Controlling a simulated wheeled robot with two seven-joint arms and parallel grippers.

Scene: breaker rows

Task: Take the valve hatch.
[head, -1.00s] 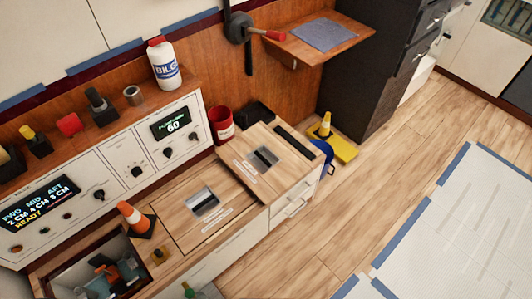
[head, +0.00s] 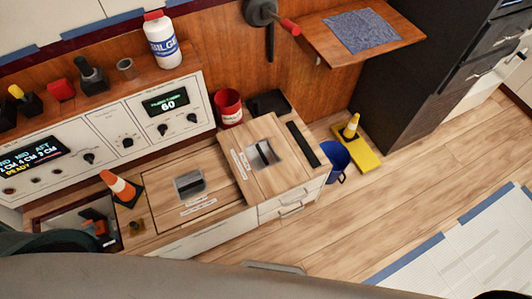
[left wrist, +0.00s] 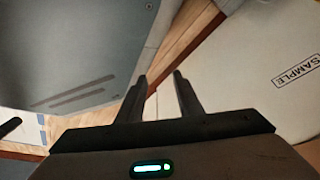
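Two wooden hatch panels with recessed metal handles lie on the counter in the head view. One hatch panel (head: 163,191) lies on the lower counter at the left. The other hatch panel (head: 280,172) lies on the higher counter to its right. Both have small labels too small to read, so I cannot tell which is the valve hatch. My left gripper (left wrist: 160,88) shows in the left wrist view with its two fingers apart and nothing between them. It is not near either panel in that view. My right gripper is not in view.
An orange cone (head: 120,188) stands left of the lower panel, by an open recess (head: 62,222). A red mug (head: 229,107) and a black tray (head: 270,103) stand behind the panels. A blue bucket (head: 335,158) and yellow board (head: 366,160) are on the floor at right.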

